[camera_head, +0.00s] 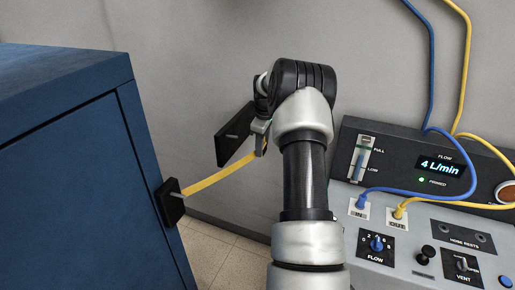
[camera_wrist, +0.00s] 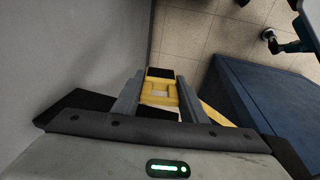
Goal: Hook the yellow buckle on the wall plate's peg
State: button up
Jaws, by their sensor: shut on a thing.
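My gripper (camera_head: 259,140) is shut on the yellow buckle (camera_wrist: 159,90), a square frame with a central opening, between the two grey fingers in the wrist view. In the head view the buckle is mostly hidden by the gripper. A yellow strap (camera_head: 210,180) runs from it to a black mount on the blue cabinet's side. The black wall plate (camera_head: 229,146) is just left of my gripper, with a short grey peg (camera_head: 232,136) on its face. The buckle appears beside the peg; whether they touch cannot be told.
The blue cabinet (camera_head: 70,160) stands at left, with the strap's black mount (camera_head: 171,201) on its side. A grey control console (camera_head: 430,235) with blue and yellow hoses is at right. A grey wall is behind. Tiled floor (camera_head: 215,255) shows between cabinet and arm.

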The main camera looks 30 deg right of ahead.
jog(key=shift+w+a+f+p, duration=0.1)
jog(key=shift+w+a+p, duration=0.5)
jog(key=shift+w+a, duration=0.8)
jog(key=shift+w+a+p, duration=0.65)
jog(key=shift+w+a, duration=0.15)
jog(key=shift+w, duration=1.05)
jog(key=shift+w+a+f+p, duration=0.1)
jog(key=shift+w+a+p, duration=0.5)
jog(key=shift+w+a, duration=0.8)
jog(key=shift+w+d+f, duration=0.25)
jog(key=shift+d, duration=0.05)
jog(key=o, duration=1.1)
jog(key=b+v, duration=0.1)
jog(key=v, duration=1.6)
jog(key=shift+s+r+b, duration=0.1)
jog(key=shift+r+b, duration=0.15)
jog(key=shift+b, duration=0.15)
